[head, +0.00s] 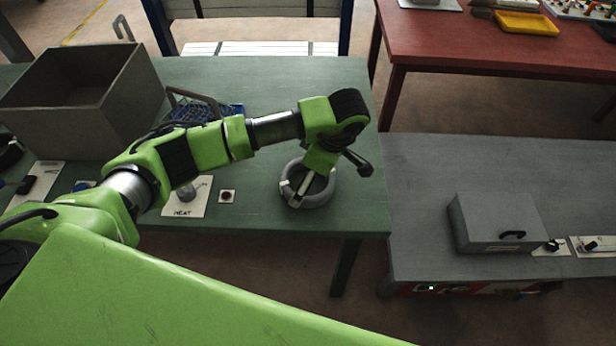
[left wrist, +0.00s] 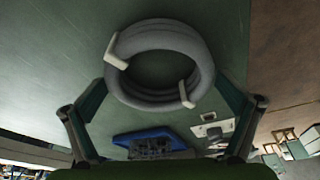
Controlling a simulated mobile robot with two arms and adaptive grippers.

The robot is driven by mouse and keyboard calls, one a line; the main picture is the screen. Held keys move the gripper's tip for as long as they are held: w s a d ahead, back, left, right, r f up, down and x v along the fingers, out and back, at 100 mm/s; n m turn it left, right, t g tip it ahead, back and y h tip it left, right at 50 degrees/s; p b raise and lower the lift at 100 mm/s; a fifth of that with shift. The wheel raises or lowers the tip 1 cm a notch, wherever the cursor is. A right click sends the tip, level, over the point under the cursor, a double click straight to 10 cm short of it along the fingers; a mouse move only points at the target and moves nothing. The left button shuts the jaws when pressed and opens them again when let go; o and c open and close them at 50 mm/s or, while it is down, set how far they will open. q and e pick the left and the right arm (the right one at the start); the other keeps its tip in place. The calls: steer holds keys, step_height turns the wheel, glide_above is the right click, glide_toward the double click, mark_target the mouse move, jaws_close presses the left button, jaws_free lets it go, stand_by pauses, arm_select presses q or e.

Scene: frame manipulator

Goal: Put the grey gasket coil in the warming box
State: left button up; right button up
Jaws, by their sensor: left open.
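The grey gasket coil (head: 322,196) lies flat on the green table near its right front edge, with two pale bands around it. It also shows in the left wrist view (left wrist: 206,72), ahead of the fingers. My left gripper (head: 304,184) is over the coil, pointing down. In the left wrist view my left gripper (left wrist: 162,92) is open, its fingers spread to either side of the coil, not clamped on it. A closed grey box (head: 497,222) with a black front handle stands on the grey table at right; I read no label on it. My right gripper is not seen.
A large open grey bin (head: 85,95) stands at the left of the green table. A blue wire basket (head: 225,110) is behind my left arm. A knob panel marked HEAT (head: 188,198) lies left of the coil. The grey table's left part is clear.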

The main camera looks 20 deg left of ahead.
arm_select(q)
steer(key=c, duration=1.1)
steer(key=shift+c, duration=0.5)
